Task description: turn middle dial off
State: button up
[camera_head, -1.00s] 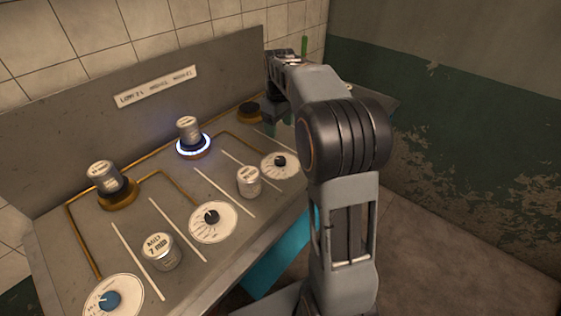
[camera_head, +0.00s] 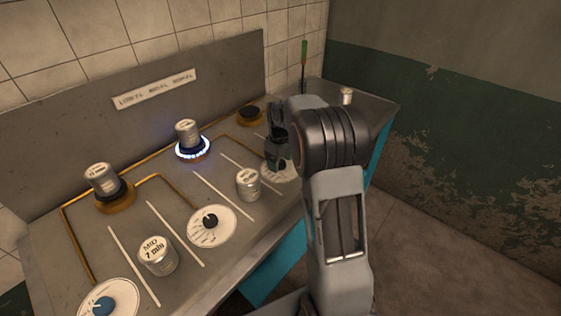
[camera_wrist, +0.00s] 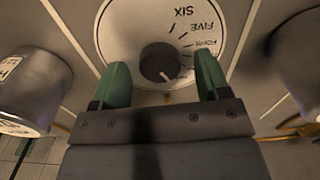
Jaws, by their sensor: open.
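Three dials with white plates lie along the panel's front. The middle dial (camera_head: 210,221) has a black knob and stands clear of my gripper. The left dial (camera_head: 103,304) has a blue knob. My gripper (camera_head: 279,160) is over the right dial (camera_head: 284,172), partly hiding it. In the wrist view, my open green fingertips (camera_wrist: 160,80) are on either side of a dark knob (camera_wrist: 159,62), with nothing clamped between them. The plate there reads SIX and FIVE. I cannot tell whether the fingers touch the knob.
The middle burner (camera_head: 192,149) glows blue-white under a can (camera_head: 187,132). Another can (camera_head: 102,179) stands on the left burner. Cans (camera_head: 158,256) and (camera_head: 248,185) stand between dials. The right burner (camera_head: 250,115) is empty. A small can (camera_head: 346,95) stands at the far right.

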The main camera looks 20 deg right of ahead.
aim_at(280, 162)
jog(key=shift+f, duration=0.2)
jog(key=shift+c, duration=0.3)
jog(key=c, duration=0.9)
jog(key=shift+o, duration=0.2)
jog(key=shift+r+m+p, duration=0.15)
jog(key=shift+m+p, duration=0.35)
jog(key=shift+m, duration=0.6)
jog(key=m, duration=0.3)
jog(key=shift+p, duration=0.3)
jog(key=o, duration=0.9)
notch_tip(280, 162, up, 14)
jog(key=shift+f+p, duration=0.2)
jog(key=shift+p, duration=0.3)
